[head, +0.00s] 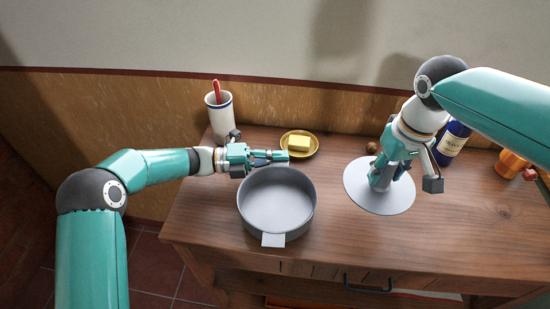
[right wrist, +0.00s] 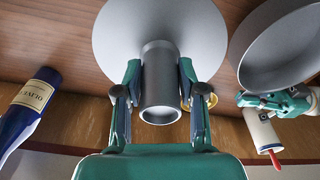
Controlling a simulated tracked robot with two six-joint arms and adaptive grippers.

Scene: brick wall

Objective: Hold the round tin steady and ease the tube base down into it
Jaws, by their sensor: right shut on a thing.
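The round tin (head: 277,203) is a grey open pan with a small tab at its front, standing empty on the wooden table. The tube base is a flat grey disc (head: 365,192) with a short upright tube, to the right of the tin and apart from it. My right gripper (right wrist: 160,92) is shut on the tube (right wrist: 160,65). I cannot tell whether the disc touches the table. My left gripper (head: 270,156) is at the tin's back rim, which also shows in the right wrist view (right wrist: 243,70). Whether its fingers grip the rim is unclear.
Behind the tin are a white cup (head: 220,118) with a red-handled utensil and a yellow dish (head: 313,152) with butter. A small brown ball (head: 372,147), a blue bottle (head: 452,143) and an orange object (head: 510,163) stand further right. The front right of the table (head: 455,230) is clear.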

